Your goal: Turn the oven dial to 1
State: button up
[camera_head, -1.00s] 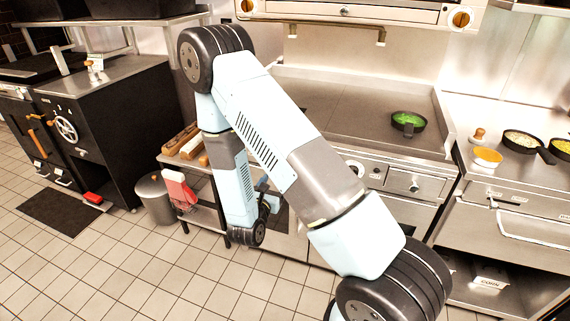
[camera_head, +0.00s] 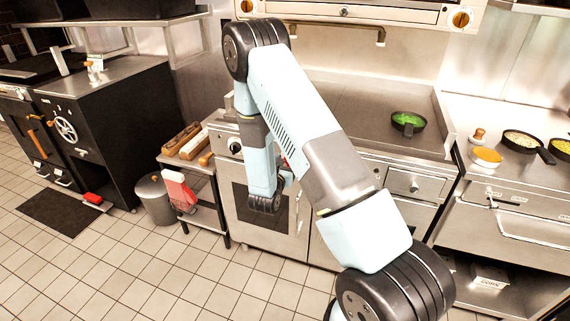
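The oven (camera_head: 295,240) is a steel unit with a dark window door under the griddle. A white-rimmed dial (camera_head: 235,145) shows on its front panel at the upper left; its number marks are too small to read. My arm hangs in front of the oven, just right of this dial and apart from it in the picture. My gripper (camera_head: 284,183) is low in front of the oven door, small and mostly hidden by my own wrist. Whether its fingers are open or shut does not show. Part of the oven panel is behind my arm.
Another knob (camera_head: 414,185) is on the panel to the right. A low side shelf (camera_head: 208,195) with wooden items stands left of the oven, beside a bin (camera_head: 154,198). The tiled floor in front is clear.

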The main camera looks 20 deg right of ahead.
jog(key=c, duration=1)
jog(key=shift+a, duration=0.3)
jog(key=shift+d, duration=0.15)
jog(key=shift+m, duration=0.3)
jog(key=m, duration=0.9)
jog(key=shift+d, duration=0.25)
